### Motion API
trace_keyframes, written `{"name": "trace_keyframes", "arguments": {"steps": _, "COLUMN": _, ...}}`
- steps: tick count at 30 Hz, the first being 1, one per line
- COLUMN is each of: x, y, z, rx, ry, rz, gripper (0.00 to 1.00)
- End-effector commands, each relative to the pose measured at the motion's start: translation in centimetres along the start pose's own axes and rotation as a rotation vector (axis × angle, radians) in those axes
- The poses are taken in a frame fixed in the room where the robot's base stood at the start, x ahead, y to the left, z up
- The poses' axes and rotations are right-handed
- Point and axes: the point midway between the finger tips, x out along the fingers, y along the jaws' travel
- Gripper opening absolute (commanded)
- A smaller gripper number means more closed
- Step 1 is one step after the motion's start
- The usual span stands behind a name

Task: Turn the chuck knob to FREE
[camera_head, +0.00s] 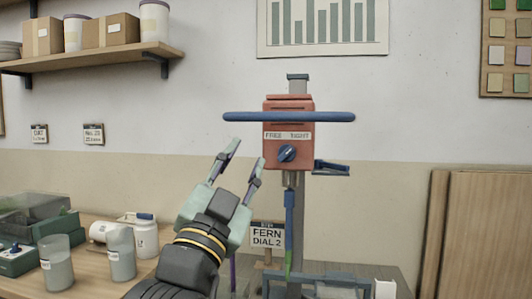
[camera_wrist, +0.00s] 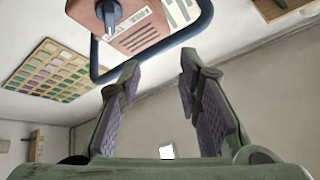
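The chuck knob (camera_head: 287,153) is a round, dark blue knob on the front of a red mixer head (camera_head: 289,104). A label above it (camera_head: 288,135) reads FREE on the left and TIGHT on the right. The knob seems to point to the upper right, towards TIGHT, but it is small. My gripper (camera_head: 245,155) is open and empty, left of the knob and apart from it.
A blue handlebar (camera_head: 290,117) crosses the mixer head above the label. A blue lever (camera_head: 332,168) sticks out to the right. A sign reading FERN DIAL 2 (camera_head: 267,235) stands below. Cups (camera_head: 121,253) and a white jar (camera_head: 146,238) stand on the bench at left.

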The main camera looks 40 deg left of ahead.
Motion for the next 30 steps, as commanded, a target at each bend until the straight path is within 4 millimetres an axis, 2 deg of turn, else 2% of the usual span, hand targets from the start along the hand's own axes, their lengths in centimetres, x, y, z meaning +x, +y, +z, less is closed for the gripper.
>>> {"name": "trace_keyframes", "arguments": {"steps": 3, "x": 0.2, "y": 2.6, "z": 0.8, "rx": 0.096, "ry": -0.078, "rz": 0.195, "gripper": 0.32}}
{"name": "trace_keyframes", "arguments": {"steps": 7, "x": 0.1, "y": 4.2, "z": 1.4, "rx": 0.141, "ry": -0.110, "rz": 0.298, "gripper": 0.32}}
{"name": "trace_keyframes", "arguments": {"steps": 11, "x": 1.1, "y": 4.7, "z": 1.5, "rx": 0.144, "ry": -0.112, "rz": 0.313, "gripper": 0.32}}
{"name": "trace_keyframes", "arguments": {"steps": 24, "x": 8.6, "y": 6.9, "z": 2.5, "rx": 0.142, "ry": -0.112, "rz": 0.308, "gripper": 0.32}}
{"name": "trace_keyframes", "arguments": {"steps": 30, "x": 10.0, "y": 7.4, "z": 2.8, "rx": 0.142, "ry": -0.112, "rz": 0.306, "gripper": 0.32}}
